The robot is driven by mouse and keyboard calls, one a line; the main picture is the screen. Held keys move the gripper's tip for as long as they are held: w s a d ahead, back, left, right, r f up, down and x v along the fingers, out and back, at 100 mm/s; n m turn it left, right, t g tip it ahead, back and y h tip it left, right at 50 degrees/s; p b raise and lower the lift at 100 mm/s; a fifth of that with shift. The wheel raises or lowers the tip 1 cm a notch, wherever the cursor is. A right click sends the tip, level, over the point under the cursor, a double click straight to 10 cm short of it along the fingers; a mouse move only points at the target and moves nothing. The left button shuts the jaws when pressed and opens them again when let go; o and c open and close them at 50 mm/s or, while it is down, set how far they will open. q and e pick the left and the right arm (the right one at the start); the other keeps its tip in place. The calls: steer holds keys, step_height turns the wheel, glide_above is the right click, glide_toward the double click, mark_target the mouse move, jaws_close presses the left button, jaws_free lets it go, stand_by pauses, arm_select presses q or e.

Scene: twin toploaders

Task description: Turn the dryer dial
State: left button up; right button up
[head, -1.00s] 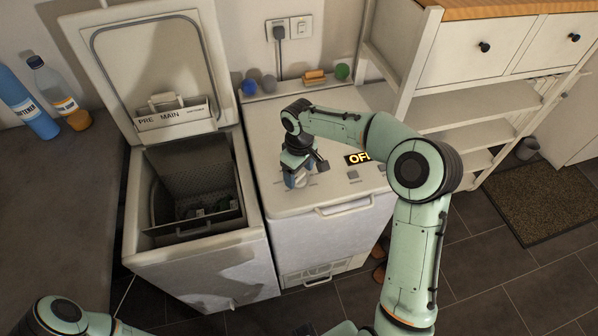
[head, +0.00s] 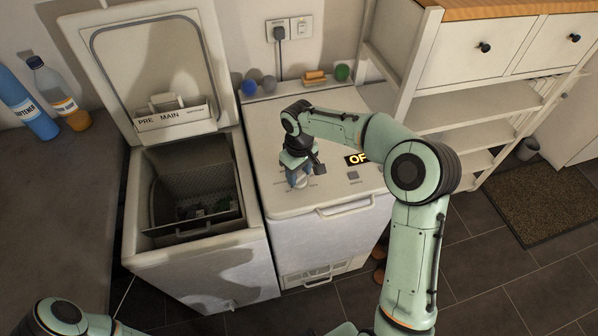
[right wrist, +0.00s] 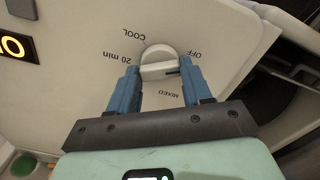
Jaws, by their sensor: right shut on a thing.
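The dryer (head: 330,194) is the closed white machine on the right of the two toploaders. Its white dial (right wrist: 160,60) shows in the right wrist view, a round knob with a raised bar and a dark mark at the bar's right end. Labels around it read OFF, COOL, 20 min and MIXED. My right gripper (right wrist: 160,72) is shut on the dial, one blue finger on each side. In the head view the right gripper (head: 299,181) is over the dryer's top and mostly hides the dial. My left gripper is out of view.
The washer (head: 207,262) to the left has its lid (head: 101,72) up and its drum open. Coloured balls (head: 342,72) and a brush (head: 314,76) lie on the ledge behind the dryer. Bottles (head: 62,96) stand at left. A shelf unit (head: 452,97) stands at right.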

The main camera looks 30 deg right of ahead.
steer(key=m, duration=0.8)
steer(key=shift+a+m+b, duration=0.1)
steer(key=shift+m+b, duration=0.3)
steer(key=m, duration=0.4)
steer(key=shift+m, duration=0.3)
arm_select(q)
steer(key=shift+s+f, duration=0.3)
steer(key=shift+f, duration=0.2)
arm_select(e)
steer(key=m, duration=0.4)
steer(key=shift+m, duration=0.7)
steer(key=o, duration=1.1)
steer(key=shift+c, duration=0.2)
